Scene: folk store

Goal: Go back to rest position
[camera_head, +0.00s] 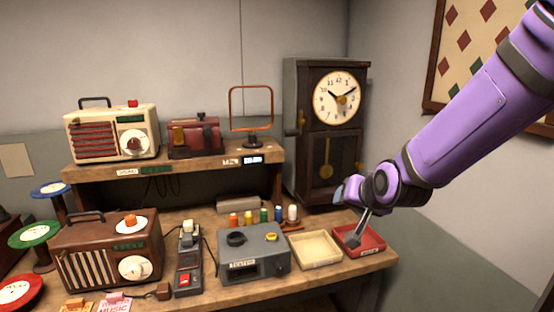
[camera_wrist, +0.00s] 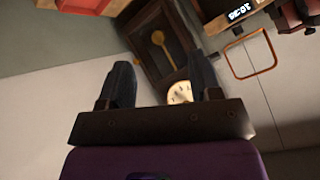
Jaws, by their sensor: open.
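My gripper (camera_head: 352,220) hangs at the end of my purple arm, at the right end of the bench, in front of the lower right of the clock and around the red tray. In the wrist view my gripper (camera_wrist: 163,85) has its two dark fingers spread wide with nothing between them but a view of the pendulum clock behind. The clock (camera_head: 298,150) stands upright at the back right; its pendulum and dial (camera_wrist: 180,93) show in the wrist view.
A red tray (camera_head: 371,249) and a cream tray (camera_head: 316,264) sit at the bench's right end. A grey tester (camera_head: 226,268), a brown radio (camera_head: 76,257) and several small coloured bottles stand to the left. A cream radio (camera_head: 82,123) and a loop antenna (camera_head: 231,108) stand on the shelf.

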